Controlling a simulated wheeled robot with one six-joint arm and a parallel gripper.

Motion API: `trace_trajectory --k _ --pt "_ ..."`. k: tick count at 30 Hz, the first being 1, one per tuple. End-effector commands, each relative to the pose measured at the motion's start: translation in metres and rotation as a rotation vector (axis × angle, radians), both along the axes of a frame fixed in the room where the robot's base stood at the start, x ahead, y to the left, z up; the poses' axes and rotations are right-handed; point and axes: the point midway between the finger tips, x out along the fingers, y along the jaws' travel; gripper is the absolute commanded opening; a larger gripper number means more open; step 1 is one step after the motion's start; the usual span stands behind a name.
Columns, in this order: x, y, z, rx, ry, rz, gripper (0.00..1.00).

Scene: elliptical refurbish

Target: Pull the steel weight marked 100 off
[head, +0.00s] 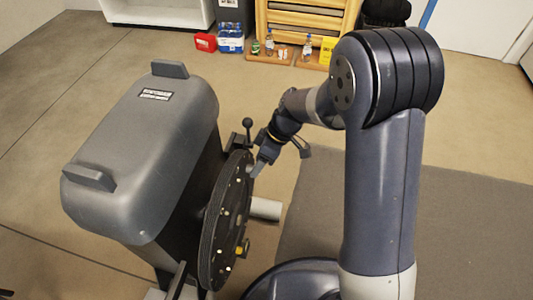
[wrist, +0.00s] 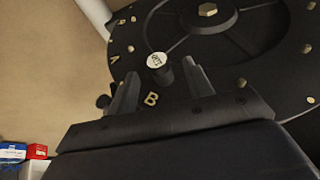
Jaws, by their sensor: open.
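The steel weight (wrist: 157,61) is a small dark cylinder with a pale round face bearing a marking that looks like 100. In the wrist view it stands out from the black round disc (wrist: 245,50), near a gold letter B. My gripper (wrist: 160,85) is open, its two fingers on either side of the weight, with the weight's pale end just beyond the fingertips. I cannot tell whether a finger touches it. In the head view my gripper (head: 259,165) is at the upper right edge of the disc (head: 226,220); the weight is not clear there.
The disc is on the side of a grey machine housing (head: 150,150). A pale cylinder (head: 266,209) sticks out from the disc and a black ball-topped lever (head: 247,125) stands beside it. A wooden rack (head: 300,30) with bottles is at the back. Floor at left is clear.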

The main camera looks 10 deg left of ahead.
Motion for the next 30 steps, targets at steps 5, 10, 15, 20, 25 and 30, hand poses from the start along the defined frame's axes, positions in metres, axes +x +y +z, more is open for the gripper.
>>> trace_trajectory --k 5,10,15,20,25,30 --pt "-0.0024 0.0039 -0.0093 0.0 0.0 0.0 0.49" --pt "-0.0025 0.0042 -0.0097 0.0 0.0 -0.001 0.49" --pt "-0.0025 0.0042 -0.0097 0.0 0.0 -0.001 0.43" --pt "-0.0024 0.0041 -0.0096 0.0 0.0 -0.001 0.3" --pt "-0.0023 0.0041 -0.0095 0.0 0.0 -0.001 0.16" --pt "-0.0024 0.0041 -0.0095 0.0 0.0 -0.001 0.02"
